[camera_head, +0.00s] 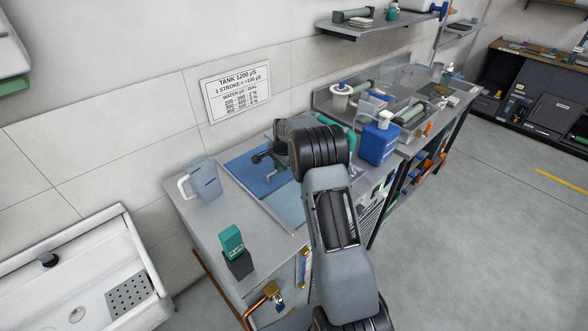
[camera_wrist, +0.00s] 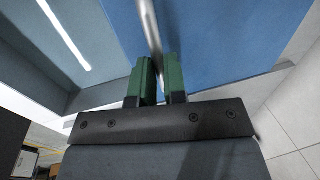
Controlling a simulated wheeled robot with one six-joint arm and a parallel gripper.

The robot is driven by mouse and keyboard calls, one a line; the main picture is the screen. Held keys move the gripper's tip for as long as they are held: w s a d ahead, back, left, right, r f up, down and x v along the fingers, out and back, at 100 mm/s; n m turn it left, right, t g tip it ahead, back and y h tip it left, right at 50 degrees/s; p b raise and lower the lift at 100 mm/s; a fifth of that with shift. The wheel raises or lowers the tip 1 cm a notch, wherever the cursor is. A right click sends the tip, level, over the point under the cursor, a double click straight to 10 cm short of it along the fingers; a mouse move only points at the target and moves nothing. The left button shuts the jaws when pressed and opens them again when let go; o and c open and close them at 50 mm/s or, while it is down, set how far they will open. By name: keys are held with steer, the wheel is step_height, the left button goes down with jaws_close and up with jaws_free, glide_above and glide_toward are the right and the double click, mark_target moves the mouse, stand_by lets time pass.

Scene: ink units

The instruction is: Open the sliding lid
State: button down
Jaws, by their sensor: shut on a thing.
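My gripper (camera_wrist: 160,75) is shut on a thin metal bar, the handle (camera_wrist: 150,28), in the wrist view. In the head view the deeper blue area (camera_head: 240,167) lies at the upper left of the counter recess and the paler panel (camera_head: 288,207) at the lower right. My arm hides part of both, and the handle grip is hard to see there. I cannot tell how far the lid is open.
A clear jug (camera_head: 206,180) and a teal-topped dark block (camera_head: 232,243) stand on the counter left of the recess. A blue bottle (camera_head: 378,142) stands right of my arm. A brass padlock (camera_head: 272,291) hangs at the counter front. A white sink (camera_head: 80,270) is at left.

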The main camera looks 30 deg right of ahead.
steer(key=shift+w, duration=0.4)
steer(key=c, duration=1.2)
jaws_free()
steer(key=shift+a, duration=0.1)
steer(key=shift+o, duration=0.2)
steer(key=shift+r, duration=0.1)
step_height(320, 180, up, 13)
steer(key=s+b, duration=0.1)
steer(key=s, duration=0.1)
steer(key=shift+s+d+r, duration=0.2)
steer(key=shift+s+d, duration=0.05)
steer(key=shift+d, duration=0.15)
